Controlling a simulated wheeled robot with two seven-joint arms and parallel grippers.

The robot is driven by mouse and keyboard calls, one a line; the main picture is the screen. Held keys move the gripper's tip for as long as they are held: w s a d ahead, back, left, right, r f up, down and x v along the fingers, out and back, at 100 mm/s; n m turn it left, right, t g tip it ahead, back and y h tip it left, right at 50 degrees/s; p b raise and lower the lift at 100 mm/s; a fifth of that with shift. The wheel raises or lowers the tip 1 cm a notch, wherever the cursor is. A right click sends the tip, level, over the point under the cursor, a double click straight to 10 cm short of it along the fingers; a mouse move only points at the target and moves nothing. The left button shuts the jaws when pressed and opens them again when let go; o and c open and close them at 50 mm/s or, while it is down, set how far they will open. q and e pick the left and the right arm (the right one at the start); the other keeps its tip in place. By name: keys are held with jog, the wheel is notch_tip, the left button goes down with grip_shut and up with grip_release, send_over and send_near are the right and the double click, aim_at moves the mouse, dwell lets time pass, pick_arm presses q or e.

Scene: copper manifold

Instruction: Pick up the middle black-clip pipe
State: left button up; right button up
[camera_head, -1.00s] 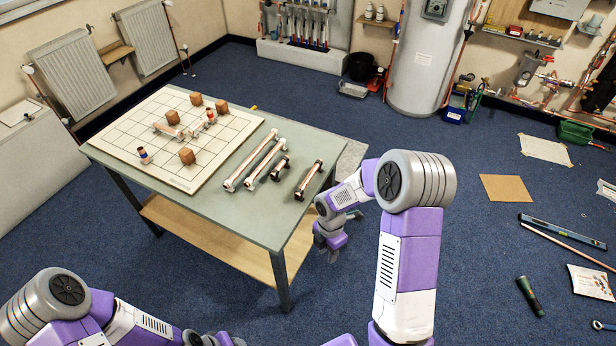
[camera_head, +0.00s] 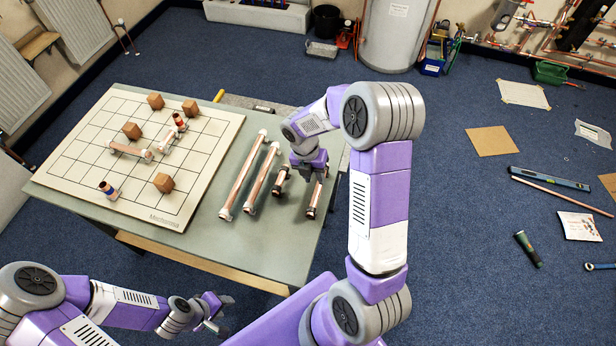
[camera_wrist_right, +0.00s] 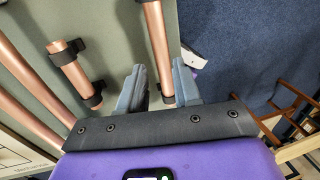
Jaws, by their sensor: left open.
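Two copper pipes with black clips lie on the grey-green table (camera_head: 275,250). The shorter black-clip pipe (camera_head: 280,182) is left of my right gripper; it also shows in the right wrist view (camera_wrist_right: 75,75). The longer black-clip pipe (camera_head: 315,197) lies right of it, partly hidden by my right gripper (camera_head: 309,172). In the right wrist view, this longer pipe (camera_wrist_right: 157,40) runs between the two spread fingers of the right gripper (camera_wrist_right: 158,85); contact cannot be told. My left gripper (camera_head: 214,314) is open and empty, off the table's front edge.
Two long copper pipes with white ends (camera_head: 240,185) (camera_head: 262,180) lie left of the black-clip pipes.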

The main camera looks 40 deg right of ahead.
aim_at(318, 187)
jog(key=shift+s+d+f, duration=0.1)
jog(key=shift+s+f, duration=0.25)
jog(key=shift+f, duration=0.2)
jog(key=shift+s+d+f, duration=0.1)
jog(key=shift+s+f, duration=0.2)
jog(key=shift+f, duration=0.2)
notch_tip(318, 187, down, 4)
jog(key=shift+d+r+b, duration=0.1)
jog(key=shift+d+b, duration=0.05)
jog(key=shift+b, duration=0.6)
jog(key=shift+d+f, duration=0.1)
jog(key=shift+f, duration=0.25)
pick_arm(q)
jog(key=shift+s+f, duration=0.35)
jog(key=shift+f, duration=0.5)
pick_arm(e)
grip_shut()
